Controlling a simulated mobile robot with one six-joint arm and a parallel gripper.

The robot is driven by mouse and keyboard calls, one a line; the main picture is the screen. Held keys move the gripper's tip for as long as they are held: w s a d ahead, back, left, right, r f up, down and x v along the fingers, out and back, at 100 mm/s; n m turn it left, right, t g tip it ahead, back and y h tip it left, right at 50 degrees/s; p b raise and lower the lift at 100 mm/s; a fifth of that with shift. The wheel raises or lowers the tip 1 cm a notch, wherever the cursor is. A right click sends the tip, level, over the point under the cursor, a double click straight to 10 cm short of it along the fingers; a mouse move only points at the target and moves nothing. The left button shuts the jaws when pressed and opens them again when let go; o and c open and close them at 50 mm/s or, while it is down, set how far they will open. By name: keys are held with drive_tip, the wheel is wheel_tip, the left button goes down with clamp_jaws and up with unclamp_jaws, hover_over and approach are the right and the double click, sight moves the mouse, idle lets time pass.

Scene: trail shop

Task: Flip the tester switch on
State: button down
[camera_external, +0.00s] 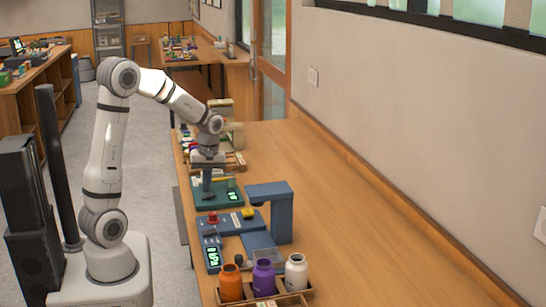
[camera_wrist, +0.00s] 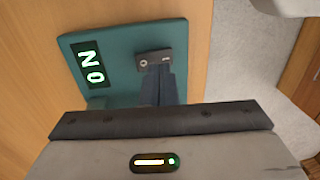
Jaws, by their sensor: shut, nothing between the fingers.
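The tester is a flat teal panel (camera_external: 230,184) on the long wooden table, below my gripper (camera_external: 207,193). In the wrist view the teal panel (camera_wrist: 122,38) carries a dark display (camera_wrist: 91,65) with lit characters that read "ON". A small dark switch (camera_wrist: 146,58) with light marks sits on the panel. My gripper (camera_wrist: 164,76) is shut and empty. It points down at the panel, its fingertips at the switch and covering part of it. I cannot tell whether they touch it.
A blue device with an overhanging arm (camera_external: 271,200) stands nearer the camera. A tray (camera_external: 292,296) holds an orange bottle (camera_external: 231,282), a purple bottle (camera_external: 264,277) and a white bottle (camera_external: 296,271). Small goods lie behind the tester. The table's right side (camera_external: 340,215) is clear up to the wall.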

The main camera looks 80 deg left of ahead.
sight(202, 197)
wheel_tip(202, 197, up, 12)
drive_tip(key=s+p, duration=0.1)
drive_tip(key=s, duration=0.1)
drive_tip(key=shift+w+d, duration=0.1)
idle(0.4)
